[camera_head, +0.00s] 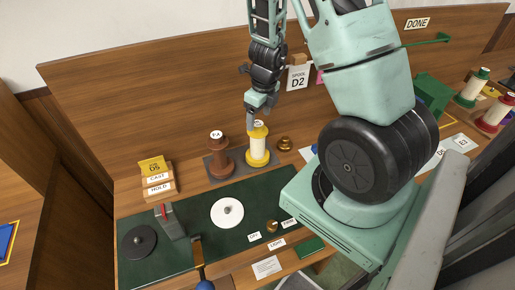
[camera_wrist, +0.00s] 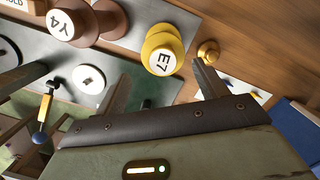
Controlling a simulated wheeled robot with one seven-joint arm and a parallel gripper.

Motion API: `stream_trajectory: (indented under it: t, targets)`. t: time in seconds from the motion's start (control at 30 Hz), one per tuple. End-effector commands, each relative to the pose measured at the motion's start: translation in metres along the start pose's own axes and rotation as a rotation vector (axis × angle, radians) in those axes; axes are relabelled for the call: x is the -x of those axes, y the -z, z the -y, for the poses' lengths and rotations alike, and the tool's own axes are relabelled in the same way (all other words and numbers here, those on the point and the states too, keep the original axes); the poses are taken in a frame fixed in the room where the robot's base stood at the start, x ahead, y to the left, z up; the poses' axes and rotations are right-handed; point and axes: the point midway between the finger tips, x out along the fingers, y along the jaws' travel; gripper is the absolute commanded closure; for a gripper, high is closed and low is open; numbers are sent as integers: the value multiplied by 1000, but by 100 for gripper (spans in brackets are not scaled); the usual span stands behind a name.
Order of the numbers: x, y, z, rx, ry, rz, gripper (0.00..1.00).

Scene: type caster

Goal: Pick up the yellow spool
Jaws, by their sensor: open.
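The yellow spool (camera_head: 258,158) stands upright on a dark pad at the back of the bench, with yellow ends and a pale wound middle. In the wrist view the yellow spool (camera_wrist: 160,38) shows its white top label, E7, just beyond the fingers. My gripper (camera_head: 252,121) is at the spool's top in the head view and partly covers it. In the wrist view my gripper (camera_wrist: 165,75) is open, its two fingers apart and nothing held between them. I cannot tell whether a finger touches the spool.
A brown spool (camera_head: 219,160) labelled Y4 stands close left of the yellow one. A small brass knob (camera_head: 285,143) is close on its right. A green mat (camera_head: 190,235) with a white disc (camera_head: 227,212) lies in front. The wooden back panel (camera_head: 150,85) rises behind.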

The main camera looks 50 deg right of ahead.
Motion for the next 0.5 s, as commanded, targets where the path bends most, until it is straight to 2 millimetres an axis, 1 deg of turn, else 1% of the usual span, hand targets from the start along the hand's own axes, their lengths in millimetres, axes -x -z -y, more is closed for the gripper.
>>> stream_trajectory:
  t: [0.03, 0.17, 0.27, 0.5]
  targets:
    - [-7, 0, 0, -3, -1, 0, 28]
    - [-13, 0, 0, 0, 0, 0, 28]
    - [-22, 0, 1, -3, -2, 0, 28]
    - [-56, -1, 5, -2, -1, 0, 28]
